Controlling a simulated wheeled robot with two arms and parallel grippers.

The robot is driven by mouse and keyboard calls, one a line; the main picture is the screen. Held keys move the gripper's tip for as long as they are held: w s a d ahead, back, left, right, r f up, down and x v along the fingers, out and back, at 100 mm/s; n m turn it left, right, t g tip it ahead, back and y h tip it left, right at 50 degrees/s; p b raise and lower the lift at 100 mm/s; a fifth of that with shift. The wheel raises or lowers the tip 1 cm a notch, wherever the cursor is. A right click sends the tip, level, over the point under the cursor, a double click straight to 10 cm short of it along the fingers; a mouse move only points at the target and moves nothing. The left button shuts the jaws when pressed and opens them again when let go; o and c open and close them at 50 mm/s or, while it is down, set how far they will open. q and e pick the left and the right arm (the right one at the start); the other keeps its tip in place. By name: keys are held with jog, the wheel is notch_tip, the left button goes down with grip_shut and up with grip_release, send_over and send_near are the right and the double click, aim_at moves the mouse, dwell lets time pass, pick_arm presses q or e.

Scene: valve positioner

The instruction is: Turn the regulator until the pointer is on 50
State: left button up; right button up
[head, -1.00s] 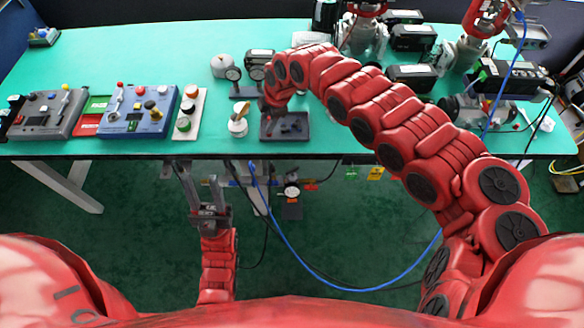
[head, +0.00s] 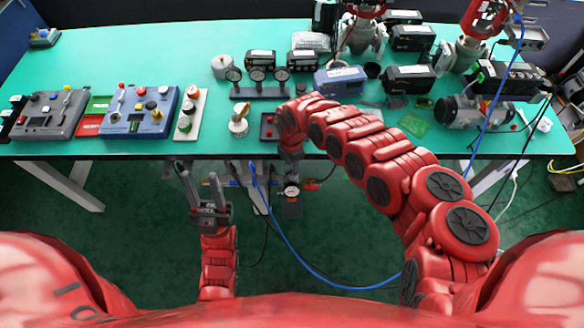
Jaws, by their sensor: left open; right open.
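My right gripper (head: 290,163) hangs over the table's front edge, just behind the dial in the picture. Its fingers are mostly hidden by the wrist; it is open, and I cannot tell whether it touches anything. My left gripper (head: 197,170) is open and empty, below the table edge left of the regulator.
The green table (head: 330,140) has control boxes (head: 140,112) at left. A three-gauge stand (head: 258,92) and a dark tray (head: 268,127) are near the middle; devices and valves crowd the right. A blue hose (head: 290,245) loops across the floor space below.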

notch_tip(320, 180, down, 2)
jog(key=shift+a+f, duration=0.15)
jog(key=shift+d+f, duration=0.2)
jog(key=shift+f, duration=0.4)
grip_shut()
